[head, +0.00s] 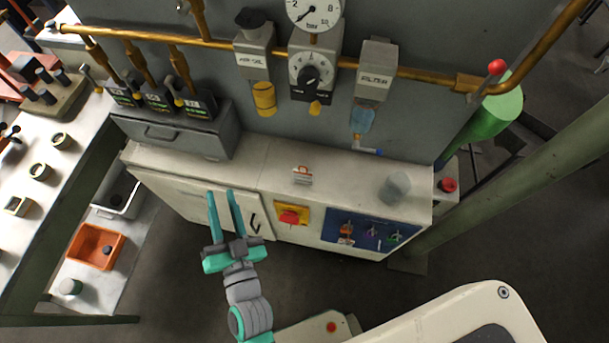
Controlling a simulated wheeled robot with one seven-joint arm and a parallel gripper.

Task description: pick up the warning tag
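A small white tag with red-orange marking (302,175), which looks like the warning tag, is on the pale cabinet top (262,163), near its middle. Its print is too small to read. My gripper (221,194) has two long teal fingers, spread apart with nothing visible between them. It shows in front of the cabinet's left door, to the left of the tag and lower in the picture. The gripper is apart from the tag.
A grey translucent cup (396,187) stands on the cabinet top at right. A red rotary switch (290,216) and a blue panel (368,233) are on the cabinet front. A grey box (175,132) stands at left. Filter units and a brass pipe (330,61) are above.

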